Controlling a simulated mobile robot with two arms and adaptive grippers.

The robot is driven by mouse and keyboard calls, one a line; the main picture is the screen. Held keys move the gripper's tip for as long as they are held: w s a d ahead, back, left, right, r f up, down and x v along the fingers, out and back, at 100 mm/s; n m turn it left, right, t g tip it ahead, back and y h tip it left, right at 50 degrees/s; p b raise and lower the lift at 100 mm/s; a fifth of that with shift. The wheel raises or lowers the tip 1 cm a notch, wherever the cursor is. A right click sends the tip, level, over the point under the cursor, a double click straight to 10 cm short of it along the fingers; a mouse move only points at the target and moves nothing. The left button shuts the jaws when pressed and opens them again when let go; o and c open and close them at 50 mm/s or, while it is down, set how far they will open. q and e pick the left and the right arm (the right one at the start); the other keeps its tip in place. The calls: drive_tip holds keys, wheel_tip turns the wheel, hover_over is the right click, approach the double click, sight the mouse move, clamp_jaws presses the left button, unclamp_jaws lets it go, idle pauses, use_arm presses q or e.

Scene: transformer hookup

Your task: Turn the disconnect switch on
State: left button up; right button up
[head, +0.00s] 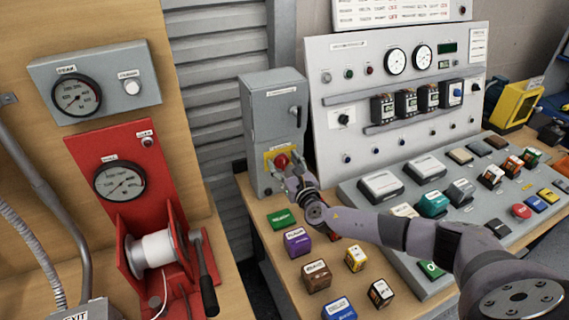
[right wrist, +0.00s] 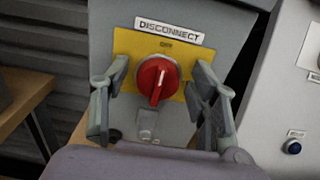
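The disconnect switch is a red rotary knob (right wrist: 157,81) on a yellow plate (right wrist: 178,48) under a "DISCONNECT" label. Its pointer ridge stands nearly upright, tilted slightly, in the right wrist view. In the head view the red knob (head: 281,160) sits low on the front of a grey box (head: 262,98). My right gripper (right wrist: 160,82) is open, with one finger to each side of the knob and apart from it. In the head view the right gripper (head: 296,180) is just in front of the box and hides part of the plate. My left gripper is out of view.
A grey panel (head: 324,130) with gauges stands right of the box. Several coloured blocks, among them a purple one (head: 297,242), lie on the wooden table (head: 277,268) below my arm. A red winch stand (head: 117,172) is at the left.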

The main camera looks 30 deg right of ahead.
drive_tip(key=c, duration=1)
drive_tip(key=m+b, duration=0.3)
drive_tip(key=shift+d+f, duration=0.2)
drive_tip(key=shift+f, duration=0.05)
drive_tip(key=m+b, duration=0.3)
drive_tip(key=m, duration=0.1)
drive_tip(key=shift+d, duration=0.15)
drive_tip(key=m+b, duration=0.1)
drive_tip(key=m, duration=0.2)
drive_tip(key=shift+d+b, duration=0.1)
drive_tip(key=shift+b, duration=0.2)
drive_tip(key=m+b, duration=0.1)
drive_tip(key=m, duration=0.2)
drive_tip(key=shift+d+f, duration=0.1)
drive_tip(key=shift+f+m+b, duration=0.15)
drive_tip(key=shift+m+b, duration=0.15)
drive_tip(key=shift+m, duration=2.2)
